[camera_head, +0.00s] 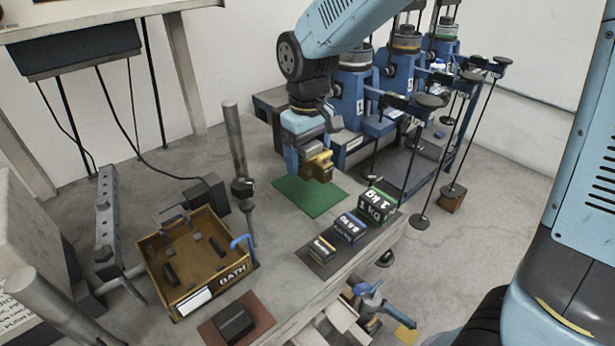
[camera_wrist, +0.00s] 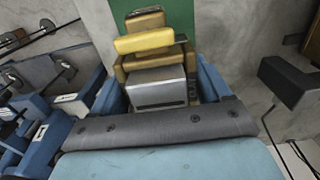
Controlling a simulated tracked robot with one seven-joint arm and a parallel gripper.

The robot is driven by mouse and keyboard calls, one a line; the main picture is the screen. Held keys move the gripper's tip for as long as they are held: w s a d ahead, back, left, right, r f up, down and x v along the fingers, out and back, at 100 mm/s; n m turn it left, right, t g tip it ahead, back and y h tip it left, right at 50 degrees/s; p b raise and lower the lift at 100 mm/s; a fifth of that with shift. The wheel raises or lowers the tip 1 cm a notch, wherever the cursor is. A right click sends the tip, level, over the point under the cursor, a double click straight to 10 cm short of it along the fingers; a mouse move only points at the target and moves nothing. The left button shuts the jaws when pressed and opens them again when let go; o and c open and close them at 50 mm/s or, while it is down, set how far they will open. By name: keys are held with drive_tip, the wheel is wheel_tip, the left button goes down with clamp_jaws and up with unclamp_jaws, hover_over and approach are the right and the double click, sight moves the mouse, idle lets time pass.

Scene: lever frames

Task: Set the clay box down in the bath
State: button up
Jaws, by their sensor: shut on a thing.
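My gripper (camera_head: 310,164) is shut on an ochre-brown box (camera_head: 320,168), which I take to be the clay box, and holds it over the green mat (camera_head: 297,198). In the wrist view my gripper (camera_wrist: 155,84) has its blue fingers on both sides, with the ochre box (camera_wrist: 144,41) beyond a grey block. How high the box is above the mat is hard to tell. The bath (camera_head: 172,262) is an open yellow-brown tray marked BATH, to the left and nearer on the bench. Several small dark parts lie inside it, and a blue hook sits on its right rim.
A dark block (camera_head: 234,320) lies on a reddish mat in front of the bath. Labelled weights, including a green 1 KG block (camera_head: 376,206), stand along the right bench edge. An upright grey post (camera_head: 236,150) stands between bath and gripper. Blue lever machines (camera_head: 405,70) stand behind at right.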

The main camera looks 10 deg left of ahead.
drive_tip(key=shift+r, duration=0.95)
